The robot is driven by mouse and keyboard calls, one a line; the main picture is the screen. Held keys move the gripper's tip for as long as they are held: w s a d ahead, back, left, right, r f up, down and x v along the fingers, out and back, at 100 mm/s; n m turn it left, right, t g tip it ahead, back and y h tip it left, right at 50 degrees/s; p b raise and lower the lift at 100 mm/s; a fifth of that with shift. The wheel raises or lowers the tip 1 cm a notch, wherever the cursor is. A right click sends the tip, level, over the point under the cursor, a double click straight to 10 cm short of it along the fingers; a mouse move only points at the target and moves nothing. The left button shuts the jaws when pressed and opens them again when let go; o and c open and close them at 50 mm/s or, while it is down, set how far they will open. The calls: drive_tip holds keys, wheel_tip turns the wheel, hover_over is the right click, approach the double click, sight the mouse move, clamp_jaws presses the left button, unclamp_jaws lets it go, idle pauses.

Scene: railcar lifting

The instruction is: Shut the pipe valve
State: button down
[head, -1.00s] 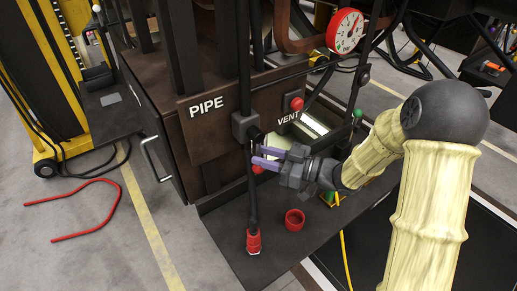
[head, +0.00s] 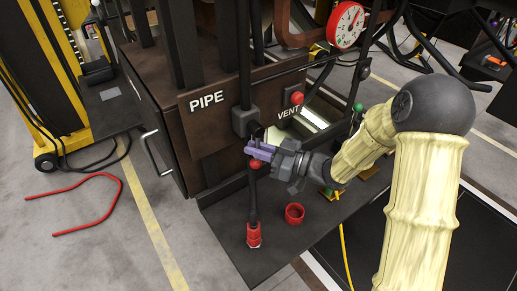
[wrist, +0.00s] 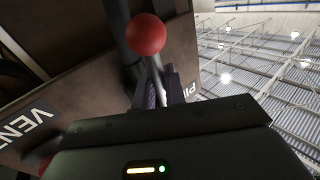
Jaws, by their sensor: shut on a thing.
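The pipe valve (head: 243,121) is a dark block on a vertical black pipe, beside the white PIPE label (head: 207,102). Its lever hangs downward and ends in a red ball knob (head: 255,164). My gripper (head: 259,150), with purple fingers, comes in from the right and is shut on the lever just above the knob. In the wrist view the red knob (wrist: 146,34) sticks out beyond the fingers (wrist: 160,88), with the grey lever between them. The fingers hide part of the lever in the head view.
A second red knob (head: 297,98) sits by the VENT label (head: 289,111), right of the pipe valve. A red dial gauge (head: 345,25) is above. A hose with a red coupling (head: 254,235) hangs below, and a red cap (head: 294,213) lies on the dark ledge (head: 272,255).

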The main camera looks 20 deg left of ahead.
drive_tip(key=shift+s+a+f+m+y+b, duration=0.1)
drive_tip(key=shift+s+a+m+y+b, duration=0.3)
drive_tip(key=shift+m, duration=0.4)
drive_tip(key=shift+r+m+t, duration=0.2)
drive_tip(key=shift+m+t, duration=0.1)
drive_tip(key=c, duration=1.6)
unclamp_jaws()
drive_tip(key=shift+o, duration=0.2)
drive_tip(key=shift+d, duration=0.15)
drive_tip(key=s+d+f+b, duration=0.2)
drive_tip(key=d+b, duration=0.4)
drive_tip(key=d, duration=1.1)
drive_tip(key=shift+s+f, duration=0.15)
drive_tip(key=shift+f, duration=0.15)
